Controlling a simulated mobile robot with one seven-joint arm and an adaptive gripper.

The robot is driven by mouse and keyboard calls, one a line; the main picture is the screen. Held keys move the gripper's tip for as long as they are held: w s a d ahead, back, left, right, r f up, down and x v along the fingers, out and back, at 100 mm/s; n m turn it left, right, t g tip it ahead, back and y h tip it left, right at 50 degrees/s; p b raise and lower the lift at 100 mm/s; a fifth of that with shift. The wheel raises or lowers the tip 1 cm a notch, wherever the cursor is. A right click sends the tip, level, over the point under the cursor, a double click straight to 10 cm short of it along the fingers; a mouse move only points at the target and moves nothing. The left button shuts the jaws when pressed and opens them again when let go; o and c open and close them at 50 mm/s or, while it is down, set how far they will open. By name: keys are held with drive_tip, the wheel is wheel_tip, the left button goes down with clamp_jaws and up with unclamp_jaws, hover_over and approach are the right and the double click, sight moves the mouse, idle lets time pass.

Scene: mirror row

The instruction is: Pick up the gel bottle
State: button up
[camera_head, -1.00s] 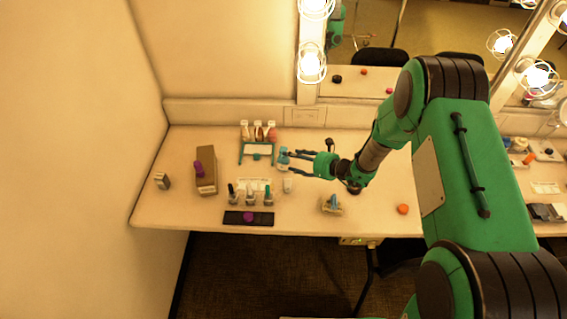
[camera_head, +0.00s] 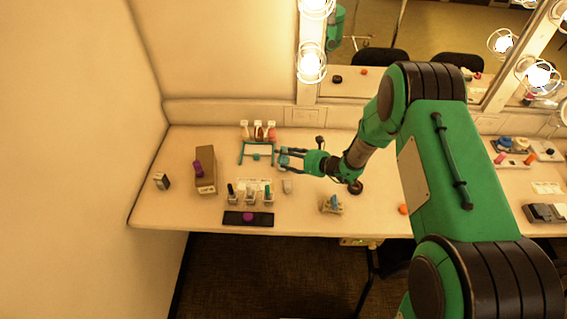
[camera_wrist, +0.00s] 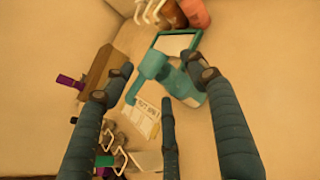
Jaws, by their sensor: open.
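A light blue bottle (camera_head: 284,161), which looks like the gel bottle, stands on the counter in front of a teal frame. In the wrist view my gripper (camera_wrist: 160,76) shows three dark fingers spread apart. Whether any finger touches the bottle I cannot tell. The fingers hide part of the bottle in the head view.
The teal frame (camera_head: 242,154) and several pump bottles (camera_head: 258,131) are behind. Several small bottles (camera_head: 250,197) stand in front, by a dark mat (camera_head: 261,219) with a purple item. A brown box (camera_head: 206,176) is at left.

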sight(287, 161)
clamp_jaws()
drive_tip(key=shift+r, duration=0.1)
wheel_tip(287, 161, up, 10)
drive_tip(key=p, duration=0.1)
drive_tip(key=shift+p, duration=0.4)
idle(0.7)
